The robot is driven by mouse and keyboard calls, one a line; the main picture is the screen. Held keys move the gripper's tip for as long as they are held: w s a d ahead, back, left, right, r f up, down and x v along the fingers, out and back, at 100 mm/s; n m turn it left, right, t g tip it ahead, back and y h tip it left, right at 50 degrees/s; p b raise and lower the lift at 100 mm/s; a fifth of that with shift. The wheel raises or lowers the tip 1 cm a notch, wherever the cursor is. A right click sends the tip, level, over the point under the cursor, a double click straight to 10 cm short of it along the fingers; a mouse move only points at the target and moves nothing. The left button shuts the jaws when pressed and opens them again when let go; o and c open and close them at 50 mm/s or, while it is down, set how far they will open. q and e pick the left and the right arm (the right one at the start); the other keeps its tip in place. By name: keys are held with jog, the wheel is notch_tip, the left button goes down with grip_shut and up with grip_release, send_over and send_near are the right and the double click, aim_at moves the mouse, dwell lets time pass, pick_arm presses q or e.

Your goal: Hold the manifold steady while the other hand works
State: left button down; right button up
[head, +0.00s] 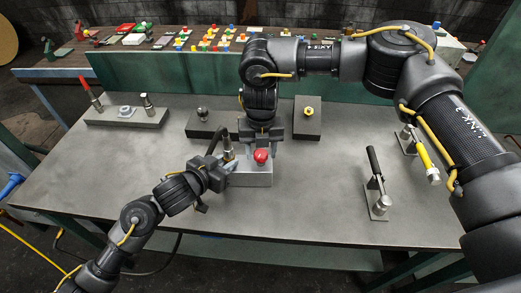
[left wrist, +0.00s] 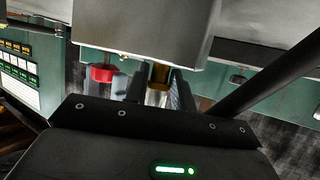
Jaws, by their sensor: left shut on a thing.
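The manifold (head: 256,179) is a grey block near the middle of the table, with a red knob (head: 261,157) and a brass fitting (head: 228,148) on top. My left gripper (head: 222,166) is at the block's left end. In the left wrist view the fitting (left wrist: 159,74) sits between the two fingers, below the grey block (left wrist: 150,25) and beside the red knob (left wrist: 102,73). My left gripper is shut on the fitting. My right gripper (head: 261,143) points down just behind the red knob, its fingers apart; it appears empty.
Grey blocks with fittings stand behind and left, one with a red-handled tool (head: 91,94), one with a yellow part (head: 309,111). Lever clamps with black (head: 374,165) and yellow (head: 423,152) handles stand right. The front table is clear.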

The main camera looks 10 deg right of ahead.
aim_at(261, 153)
jog(key=shift+o, duration=0.6)
notch_tip(261, 153, up, 12)
dwell(0.4)
pick_arm(q)
jog(key=c, duration=1.1)
grip_release()
